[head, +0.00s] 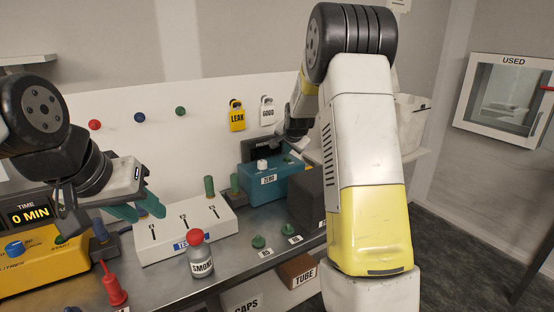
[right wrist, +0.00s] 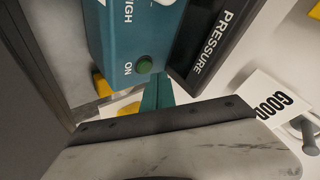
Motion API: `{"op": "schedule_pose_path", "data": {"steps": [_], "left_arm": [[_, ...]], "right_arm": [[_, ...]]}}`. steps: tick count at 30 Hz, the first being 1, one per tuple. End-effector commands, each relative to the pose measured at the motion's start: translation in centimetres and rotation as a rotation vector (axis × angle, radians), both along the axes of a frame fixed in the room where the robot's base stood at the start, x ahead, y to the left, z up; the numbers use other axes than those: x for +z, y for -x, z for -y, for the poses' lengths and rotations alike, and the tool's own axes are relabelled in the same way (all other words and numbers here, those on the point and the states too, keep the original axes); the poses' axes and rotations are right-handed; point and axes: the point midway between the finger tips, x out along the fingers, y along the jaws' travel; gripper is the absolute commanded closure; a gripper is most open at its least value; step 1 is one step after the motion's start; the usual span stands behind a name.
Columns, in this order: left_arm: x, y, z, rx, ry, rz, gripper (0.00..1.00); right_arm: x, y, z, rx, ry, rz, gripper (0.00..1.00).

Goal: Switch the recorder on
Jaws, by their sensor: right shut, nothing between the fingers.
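The recorder is a teal box (head: 285,186) with a white knob, a "ZERO" label and a black display behind it, on the bench in the head view. The black panel (right wrist: 208,45) there reads "PRESSURE". My left gripper (head: 137,208) looks open and empty, over the left end of the white box.
A white box (head: 185,232) with slots stands left of the recorder. A "SMOKE" bottle (head: 201,262) stands in front of it. A dark box (head: 306,200) stands right of the recorder. Yellow "LEAK" (head: 237,117) and white "GOOD" (head: 268,112) tags hang behind.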

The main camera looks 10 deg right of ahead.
Motion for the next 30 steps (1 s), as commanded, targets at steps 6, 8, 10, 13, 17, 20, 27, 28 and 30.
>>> {"op": "schedule_pose_path", "data": {"steps": [6,8,10,13,17,20,27,28,30], "left_arm": [[0.0,0.0,0.0,0.000,0.000,0.000,0.64],[0.0,0.0,0.0,0.000,0.000,0.000,0.64],[0.0,0.0,0.0,0.000,0.000,0.000,0.64],[0.0,0.0,0.0,0.000,0.000,0.000,0.64],[0.0,0.0,0.0,0.000,0.000,0.000,0.64],[0.0,0.0,0.0,0.000,0.000,0.000,0.64],[0.0,0.0,0.0,0.000,0.000,0.000,0.64],[0.0,0.0,0.0,0.000,0.000,0.000,0.64],[0.0,0.0,0.0,0.000,0.000,0.000,0.64]], "right_arm": [[-0.3,0.0,0.0,0.000,0.000,-0.001,1.00],[-0.5,0.0,0.0,0.000,0.000,-0.001,1.00],[-0.7,0.0,0.0,0.000,0.000,0.000,1.00],[-0.8,0.0,0.0,0.000,0.000,0.000,1.00],[-0.8,0.0,0.0,0.000,0.000,0.000,1.00],[-0.8,0.0,0.0,0.000,0.000,0.000,1.00],[-1.0,0.0,0.0,0.000,0.000,0.000,1.00],[-1.0,0.0,0.0,0.000,0.000,0.000,1.00],[-1.1,0.0,0.0,0.001,-0.001,-0.001,1.00]]}}
